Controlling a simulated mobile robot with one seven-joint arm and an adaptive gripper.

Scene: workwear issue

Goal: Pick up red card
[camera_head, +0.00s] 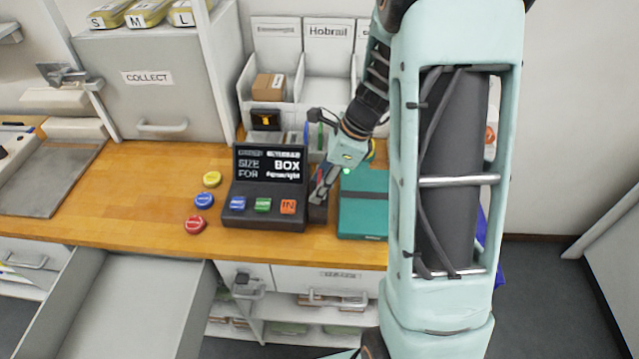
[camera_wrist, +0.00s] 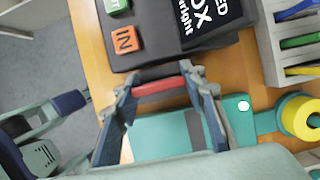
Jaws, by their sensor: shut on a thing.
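The red card (camera_wrist: 160,88) shows in the wrist view as a short red strip spanning the space between my fingertips. My gripper (camera_wrist: 162,82) is shut on it, one finger on each end. In the head view my gripper (camera_head: 319,192) is low over the counter, between the dark terminal and the teal board.
The terminal (camera_head: 268,165) with coloured keys stands left of my gripper; a teal board (camera_head: 362,218) lies at its right. Red (camera_head: 195,225), blue (camera_head: 207,200) and yellow (camera_head: 212,179) discs lie further left. A pale drawer (camera_head: 130,310) stands open in front. The wooden counter (camera_head: 130,210) is clear at left.

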